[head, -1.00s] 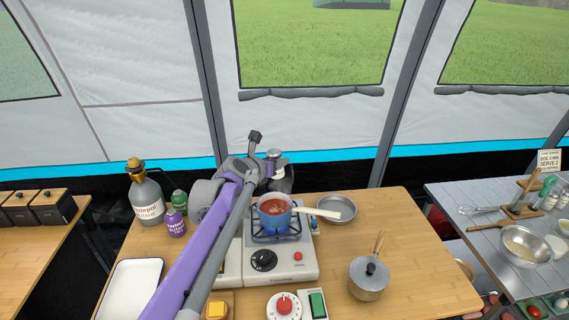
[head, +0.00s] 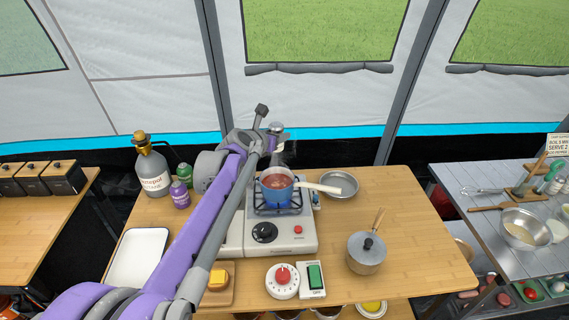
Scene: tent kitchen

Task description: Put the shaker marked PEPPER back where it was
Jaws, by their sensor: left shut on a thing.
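My left gripper (head: 270,139) is raised above and behind the blue pot, at the end of the purple and grey arm. It is shut on a small shaker (head: 277,128) with a silvery top and a pale label. The label is too small to read, and the gripper hides part of the shaker. The blue pot (head: 272,191) of red soup sits on the stove (head: 285,238), below the gripper and apart from it. Small labelled jars (head: 553,185) stand on the side table at the right. My right gripper is out of view.
A white tray (head: 138,257) lies front left. The wooden table (head: 415,230) is clear at right.

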